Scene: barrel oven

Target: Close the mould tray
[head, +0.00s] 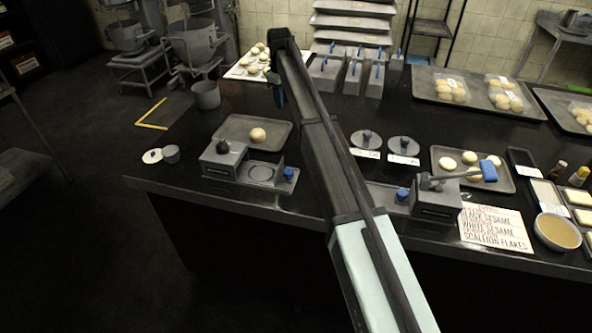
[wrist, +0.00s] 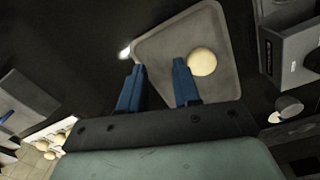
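A grey press block (head: 222,160) with a dark knob stands near the counter's front edge in the head view. A low mould tray (head: 262,174) extends out from its right side, with a round recess that looks empty and a blue knob (head: 288,173) at its right end. Part of the press, with a black label, shows in the wrist view (wrist: 288,55). My gripper (head: 279,98) is raised over the counter behind the press, apart from the tray. In the wrist view its two blue fingers (wrist: 158,68) are spread with nothing between them.
A grey tray (head: 228,129) with one dough ball (head: 257,135) lies behind the press. A second press (head: 434,204) with a blue-handled lever stands at the right. A cup (head: 171,154) and lid sit left. Metal discs (head: 366,139) and dough trays occupy the right.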

